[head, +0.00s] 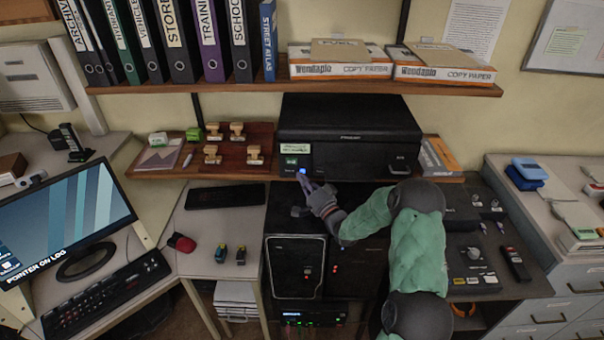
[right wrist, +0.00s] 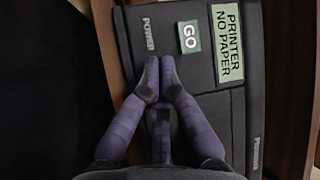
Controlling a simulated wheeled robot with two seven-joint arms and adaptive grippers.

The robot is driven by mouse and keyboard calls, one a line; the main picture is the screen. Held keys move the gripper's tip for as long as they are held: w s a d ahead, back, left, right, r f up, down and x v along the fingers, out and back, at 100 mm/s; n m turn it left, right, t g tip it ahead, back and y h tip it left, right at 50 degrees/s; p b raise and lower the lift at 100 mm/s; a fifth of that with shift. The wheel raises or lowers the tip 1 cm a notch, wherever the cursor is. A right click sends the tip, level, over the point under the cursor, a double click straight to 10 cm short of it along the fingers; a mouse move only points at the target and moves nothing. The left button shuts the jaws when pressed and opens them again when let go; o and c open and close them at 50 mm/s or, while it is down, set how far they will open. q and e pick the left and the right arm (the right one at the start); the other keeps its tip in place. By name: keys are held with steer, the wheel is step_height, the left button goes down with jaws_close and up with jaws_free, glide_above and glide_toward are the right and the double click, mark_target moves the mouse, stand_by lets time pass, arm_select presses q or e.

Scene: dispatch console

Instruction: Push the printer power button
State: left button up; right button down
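The black printer (head: 350,122) stands on the wooden shelf under the copy paper. A small blue light (head: 302,170), apparently the power button, glows at the lower left of its front. My right gripper (head: 306,182) is just below and in front of this light, its fingertips very close to it; contact cannot be told. In the right wrist view the gripper (right wrist: 159,78) is shut and empty, fingertips side by side, beside the POWER label (right wrist: 148,34). The button does not show there, apparently hidden by the fingertips. My left gripper is not in view.
The binder shelf (head: 390,88) runs above.

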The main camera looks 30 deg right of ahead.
steer(key=shift+s+a, duration=0.55)
steer(key=shift+s, duration=0.3)
steer(key=shift+s+a, duration=0.5)
steer(key=shift+s, duration=0.4)
steer(key=shift+s+a, duration=0.55)
steer(key=shift+s, duration=0.3)
